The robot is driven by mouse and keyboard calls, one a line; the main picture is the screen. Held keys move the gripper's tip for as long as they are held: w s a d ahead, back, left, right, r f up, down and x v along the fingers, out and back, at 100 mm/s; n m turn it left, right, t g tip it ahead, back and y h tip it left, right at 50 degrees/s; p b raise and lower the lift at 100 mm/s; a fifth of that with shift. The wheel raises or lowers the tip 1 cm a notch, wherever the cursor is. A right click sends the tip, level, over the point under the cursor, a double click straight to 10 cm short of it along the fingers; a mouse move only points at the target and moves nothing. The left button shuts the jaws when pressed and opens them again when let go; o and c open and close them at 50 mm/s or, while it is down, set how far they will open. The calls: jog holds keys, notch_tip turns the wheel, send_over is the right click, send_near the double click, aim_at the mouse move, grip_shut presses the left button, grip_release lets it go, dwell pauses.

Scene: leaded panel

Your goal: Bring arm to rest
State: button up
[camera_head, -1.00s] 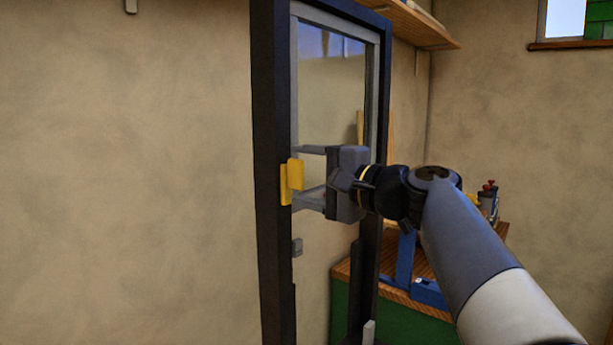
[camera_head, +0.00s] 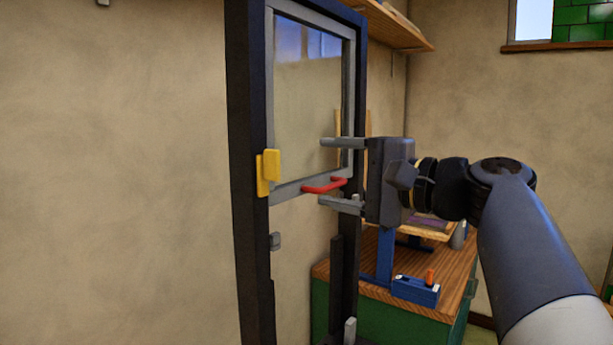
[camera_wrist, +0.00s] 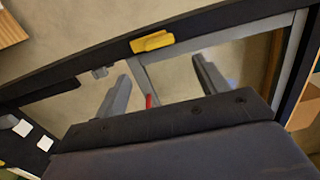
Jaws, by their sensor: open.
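My gripper (camera_head: 342,173) is open and empty in the head view, its two grey fingers pointing left toward the panel frame. The glazed panel (camera_head: 308,110) stands upright in the upper part of a dark frame (camera_head: 250,200). A yellow latch (camera_head: 268,172) is on the frame's left post. In the wrist view the fingers (camera_wrist: 160,85) are spread, with the yellow latch (camera_wrist: 152,41) beyond them and a bit of the red handle (camera_wrist: 149,101) between them.
A workbench (camera_head: 378,300) with a wooden top and green side stands behind and right of the frame. A blue tool (camera_head: 415,290) lies on it. A wooden shelf (camera_head: 400,25) is above. The wall area on the left is clear.

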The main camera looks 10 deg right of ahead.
jog(key=shift+s+d, duration=0.15)
dwell(0.3)
jog(key=p+x, duration=0.2)
jog(key=x, duration=0.8)
jog(key=shift+w+a+p, duration=0.25)
jog(key=shift+a+p, duration=0.05)
jog(key=shift+p, duration=0.1)
jog(key=shift+d+f, duration=0.1)
